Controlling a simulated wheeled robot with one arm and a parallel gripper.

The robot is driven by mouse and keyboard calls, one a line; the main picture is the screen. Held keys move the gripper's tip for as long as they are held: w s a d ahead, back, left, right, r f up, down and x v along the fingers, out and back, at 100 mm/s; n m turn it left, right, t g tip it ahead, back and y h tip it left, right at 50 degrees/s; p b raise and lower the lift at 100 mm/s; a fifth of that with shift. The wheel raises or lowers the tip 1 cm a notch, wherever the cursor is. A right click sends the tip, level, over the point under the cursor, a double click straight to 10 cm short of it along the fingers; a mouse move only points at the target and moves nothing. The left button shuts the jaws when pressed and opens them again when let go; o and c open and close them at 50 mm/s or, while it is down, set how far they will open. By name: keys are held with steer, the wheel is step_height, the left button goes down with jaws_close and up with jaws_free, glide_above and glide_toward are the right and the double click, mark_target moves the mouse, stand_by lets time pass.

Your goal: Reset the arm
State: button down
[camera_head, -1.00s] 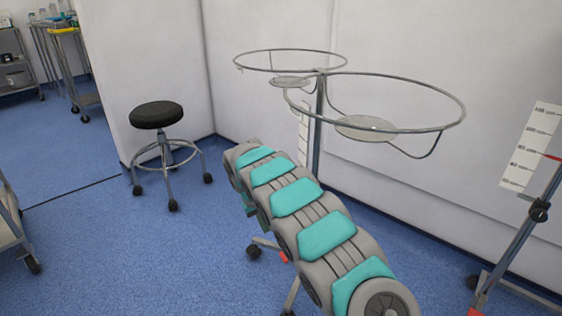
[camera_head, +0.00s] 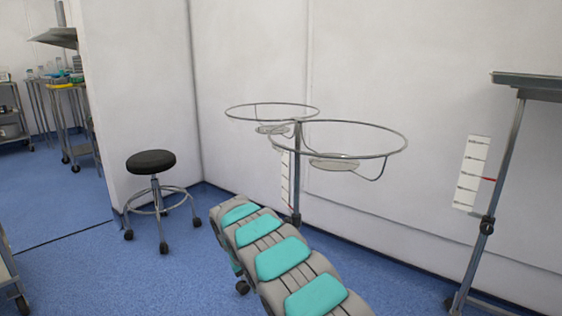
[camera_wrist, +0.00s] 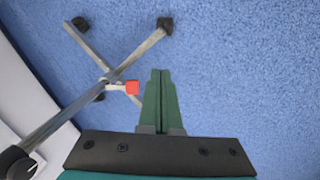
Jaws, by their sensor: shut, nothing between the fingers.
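My gripper (camera_wrist: 161,74) shows in the wrist view with its two green fingers together and nothing between them. It points over the blue floor (camera_wrist: 240,70), beside the wheeled base of a stand (camera_wrist: 100,62) with a red pedal (camera_wrist: 132,87). The fingers are close to the pedal in the picture, but I cannot tell the distance. My gripper cannot be made out there.
A ring stand (camera_head: 352,123) stands by the white wall. A black stool (camera_head: 151,162) is at left, and a tall stand with a tray (camera_head: 528,86) at right. Carts (camera_head: 70,85) stand far left. Open blue floor (camera_head: 95,260) lies around the stool.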

steer(key=s+d+r+m+g, duration=0.1)
steer(key=s+d+r+m, duration=0.1)
steer(key=s+d+r, duration=0.7)
steer(key=s+d+r+m, duration=0.2)
steer(key=s+d+r, duration=0.45)
steer(key=d, duration=0.45)
steer(key=s+d+m+g+y, duration=0.1)
steer(key=s+d+g+y, duration=0.15)
steer(key=s, duration=3.15)
steer(key=s+p+v, duration=0.1)
steer(key=p+v, duration=0.8)
steer(key=shift+s+d+r, duration=0.2)
steer(key=shift+d+r, duration=0.1)
steer(key=shift+d, duration=0.05)
steer(key=shift+t, duration=0.25)
